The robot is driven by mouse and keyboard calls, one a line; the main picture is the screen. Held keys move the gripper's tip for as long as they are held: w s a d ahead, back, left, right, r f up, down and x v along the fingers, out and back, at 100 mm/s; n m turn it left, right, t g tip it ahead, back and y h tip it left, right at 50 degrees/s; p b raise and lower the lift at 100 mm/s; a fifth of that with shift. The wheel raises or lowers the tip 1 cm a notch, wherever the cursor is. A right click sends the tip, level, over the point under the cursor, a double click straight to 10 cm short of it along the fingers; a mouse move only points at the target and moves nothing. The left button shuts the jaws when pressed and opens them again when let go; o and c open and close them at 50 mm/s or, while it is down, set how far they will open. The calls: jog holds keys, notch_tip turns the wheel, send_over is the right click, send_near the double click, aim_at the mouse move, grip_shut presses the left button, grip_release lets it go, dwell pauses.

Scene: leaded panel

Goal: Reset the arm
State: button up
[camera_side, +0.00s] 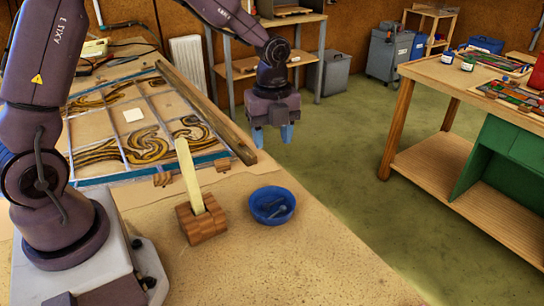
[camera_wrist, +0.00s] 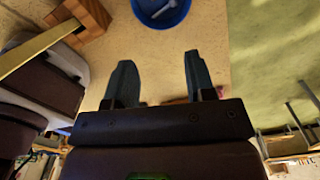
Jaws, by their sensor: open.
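My gripper (camera_side: 272,135) hangs over the right edge of the workbench with its two blue-grey fingers pointing down. In the wrist view my gripper (camera_wrist: 157,82) has its fingers apart, with nothing between them. The leaded panel (camera_side: 134,115) lies on the bench to the left of my gripper in the side view. It has brown and yellow swirls, clear panes and a small white square on it.
A blue bowl (camera_side: 272,206) with small metal items stands near the bench's right edge. A wooden block (camera_side: 201,222) beside it holds an upright pale stick (camera_side: 188,172). A long wooden bar (camera_side: 208,112) borders the panel. A second table (camera_side: 460,80) stands across the green floor.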

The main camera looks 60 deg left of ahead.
jog(key=s+r+n+t, duration=0.2)
jog(key=s+r+n, duration=0.5)
jog(key=s+n, duration=0.2)
jog(key=s+d+r+n+t, duration=0.1)
jog(key=s+r+n+t, duration=0.2)
jog(key=s+r+n, duration=0.5)
jog(key=shift+s+d+r+n+t, duration=0.3)
jog(key=shift+s+n, duration=0.95)
jog(key=shift+n, duration=0.75)
